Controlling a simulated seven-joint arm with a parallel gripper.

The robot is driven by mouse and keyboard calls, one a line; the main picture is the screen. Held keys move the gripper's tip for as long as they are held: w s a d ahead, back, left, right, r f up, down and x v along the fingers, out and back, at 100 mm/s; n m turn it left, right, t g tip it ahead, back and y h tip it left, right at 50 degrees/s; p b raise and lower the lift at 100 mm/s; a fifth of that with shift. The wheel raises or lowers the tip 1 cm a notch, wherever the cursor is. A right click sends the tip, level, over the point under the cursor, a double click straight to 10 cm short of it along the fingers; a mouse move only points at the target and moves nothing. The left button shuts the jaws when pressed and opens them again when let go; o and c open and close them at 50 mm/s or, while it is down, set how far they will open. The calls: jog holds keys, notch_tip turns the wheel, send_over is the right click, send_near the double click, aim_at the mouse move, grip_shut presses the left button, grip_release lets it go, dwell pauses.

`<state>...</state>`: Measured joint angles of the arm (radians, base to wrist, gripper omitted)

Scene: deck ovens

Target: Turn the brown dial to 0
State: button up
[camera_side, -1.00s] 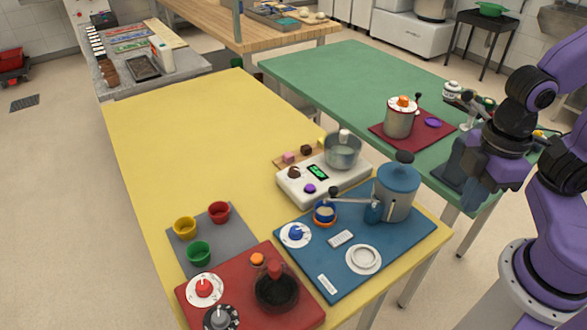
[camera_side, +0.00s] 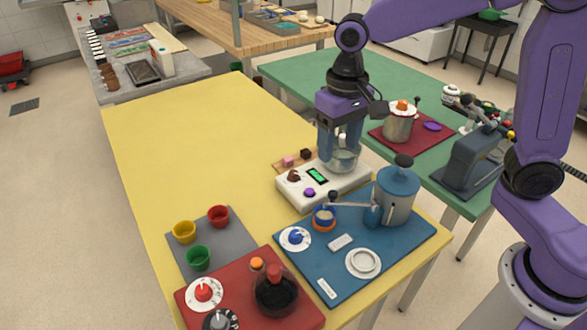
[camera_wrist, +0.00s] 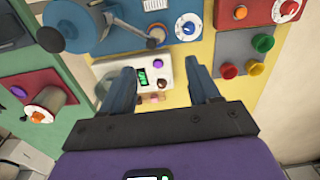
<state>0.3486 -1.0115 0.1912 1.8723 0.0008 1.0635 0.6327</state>
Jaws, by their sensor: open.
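The brown dial (camera_side: 294,176) is on the top of a white device (camera_side: 330,188), beside a green display (camera_side: 317,175) and a purple button (camera_side: 309,192). I cannot read where the dial points. My gripper (camera_side: 340,148) is open and points down over the right part of the device, in front of the metal pot (camera_side: 343,162) there. In the wrist view, my open fingers (camera_wrist: 160,95) frame the device, and the brown dial (camera_wrist: 161,83) shows between them, farther off. Nothing is between the fingers.
A blue mat (camera_side: 350,285) with a blue canister (camera_side: 397,195) is in front. A red board (camera_side: 210,322) and colored cups (camera_side: 218,214) are at front left. The yellow table's left half (camera_side: 180,130) is clear.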

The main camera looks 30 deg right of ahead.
jog(key=w+f+m, duration=0.1)
jog(key=w+m, duration=0.5)
jog(key=w, duration=0.5)
jog(key=m, duration=0.5)
send_over(294, 173)
notch_tip(294, 173, down, 2)
notch_tip(294, 173, down, 18)
jog(key=shift+w+r, duration=0.1)
jog(key=shift+r, duration=0.15)
jog(key=c, duration=1)
jog(key=shift+c, duration=0.2)
